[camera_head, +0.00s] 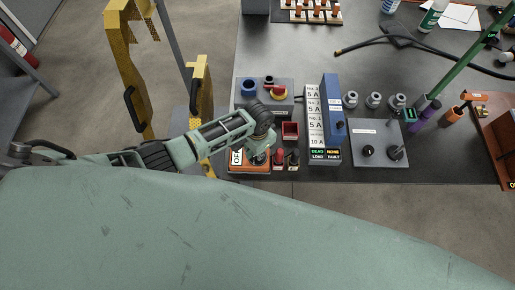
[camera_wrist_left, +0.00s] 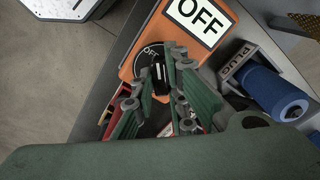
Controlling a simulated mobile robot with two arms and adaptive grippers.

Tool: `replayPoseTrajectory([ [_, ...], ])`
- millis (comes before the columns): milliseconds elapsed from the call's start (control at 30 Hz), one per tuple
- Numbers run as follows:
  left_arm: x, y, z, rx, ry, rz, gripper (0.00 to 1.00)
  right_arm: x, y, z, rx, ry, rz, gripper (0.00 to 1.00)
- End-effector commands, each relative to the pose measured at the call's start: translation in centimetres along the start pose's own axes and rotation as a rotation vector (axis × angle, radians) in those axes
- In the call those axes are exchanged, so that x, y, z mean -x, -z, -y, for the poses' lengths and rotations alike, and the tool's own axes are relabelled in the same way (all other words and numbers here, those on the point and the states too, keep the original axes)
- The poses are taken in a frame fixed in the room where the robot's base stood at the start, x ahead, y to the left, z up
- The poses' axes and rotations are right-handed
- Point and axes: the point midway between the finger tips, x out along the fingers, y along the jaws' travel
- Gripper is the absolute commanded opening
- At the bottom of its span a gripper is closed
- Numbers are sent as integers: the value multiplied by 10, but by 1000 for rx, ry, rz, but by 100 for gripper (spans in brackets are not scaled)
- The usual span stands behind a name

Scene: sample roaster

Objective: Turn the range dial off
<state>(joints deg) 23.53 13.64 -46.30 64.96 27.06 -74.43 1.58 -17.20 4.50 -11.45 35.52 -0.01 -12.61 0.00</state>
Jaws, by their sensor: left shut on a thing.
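The range dial (camera_wrist_left: 149,53) is a black round knob on an orange box (camera_wrist_left: 215,50) with a large OFF plate, shown in the left wrist view. "OFF" is also printed at the dial's upper left. My left gripper (camera_wrist_left: 160,70) has its two fingers on either side of the dial's raised bar and is shut on it. The fingers hide part of the dial, and I cannot tell which mark it points to. In the head view, my left gripper (camera_head: 258,155) is over the orange box (camera_head: 262,170) at the bench's front edge, hiding the dial. My right gripper is not in view.
Red and black plugs (camera_head: 279,158) stand just right of the box. A grey block (camera_head: 252,103) with blue and yellow parts is behind. A white-and-blue meter panel (camera_head: 322,118) and a grey plate (camera_head: 376,150) with knobs are to the right. A yellow frame (camera_head: 124,45) stands left.

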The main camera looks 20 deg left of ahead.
Motion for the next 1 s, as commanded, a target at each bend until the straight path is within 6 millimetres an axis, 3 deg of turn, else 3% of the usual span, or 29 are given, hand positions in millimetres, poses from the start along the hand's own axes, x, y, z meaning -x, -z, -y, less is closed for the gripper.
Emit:
replayPoseTrajectory([
  [400, 2, 0, -1, 256, -1, 0, 0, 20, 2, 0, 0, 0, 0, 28],
  [1000, 0, 1, 0, 321, -1, -1, 0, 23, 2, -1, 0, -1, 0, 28],
])
